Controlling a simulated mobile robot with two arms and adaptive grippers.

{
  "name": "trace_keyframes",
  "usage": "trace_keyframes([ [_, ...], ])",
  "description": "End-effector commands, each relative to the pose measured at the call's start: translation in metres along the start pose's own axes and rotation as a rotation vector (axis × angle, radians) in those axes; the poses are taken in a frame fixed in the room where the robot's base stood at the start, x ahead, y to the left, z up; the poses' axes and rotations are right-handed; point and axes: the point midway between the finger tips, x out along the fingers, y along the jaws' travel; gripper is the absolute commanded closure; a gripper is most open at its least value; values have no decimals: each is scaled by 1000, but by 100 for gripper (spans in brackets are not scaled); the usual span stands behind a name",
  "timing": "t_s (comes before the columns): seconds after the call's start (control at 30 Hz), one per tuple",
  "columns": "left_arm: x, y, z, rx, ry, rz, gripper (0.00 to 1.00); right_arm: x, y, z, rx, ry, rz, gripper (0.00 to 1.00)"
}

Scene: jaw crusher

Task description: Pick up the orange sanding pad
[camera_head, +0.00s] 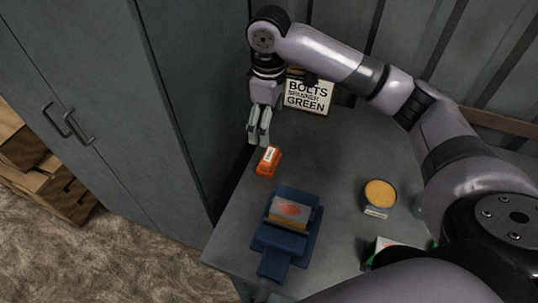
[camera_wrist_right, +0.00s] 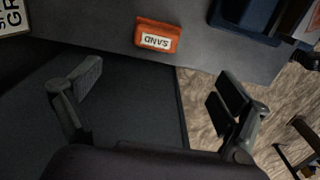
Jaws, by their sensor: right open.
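The orange sanding pad (camera_head: 268,161) lies on the grey table near its left edge, with a white label on it. In the right wrist view the pad (camera_wrist_right: 157,36) is above the space between the fingers, and its label reads SAND upside down. My right gripper (camera_head: 259,140) is above and just behind the pad in the head view, pointing down. In the right wrist view my right gripper (camera_wrist_right: 160,88) has its fingers wide apart with nothing between them. The pad is apart from both fingers. My left gripper is not in view.
A blue device (camera_head: 282,243) holding a box stands in front of the pad. A round container with a yellow top (camera_head: 380,193) is to the right. A sign reading BOLTS, SPANNER, GREEN (camera_head: 307,97) stands at the back. A grey cabinet (camera_head: 165,100) rises left of the table.

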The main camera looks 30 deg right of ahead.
Motion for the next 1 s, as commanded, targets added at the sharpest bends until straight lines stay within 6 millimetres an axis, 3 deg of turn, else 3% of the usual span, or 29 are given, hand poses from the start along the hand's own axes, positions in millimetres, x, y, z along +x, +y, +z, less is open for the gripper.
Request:
trace_keyframes([
  [0.3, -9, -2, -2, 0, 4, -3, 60, 68, 0, 1, 1, -3, -1, 6],
  [0.67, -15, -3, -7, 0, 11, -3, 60, 100, 2, 0, 2, -2, -1, 6],
  [1.0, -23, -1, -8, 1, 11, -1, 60, 142, 6, -1, 0, 0, 0, 6],
])
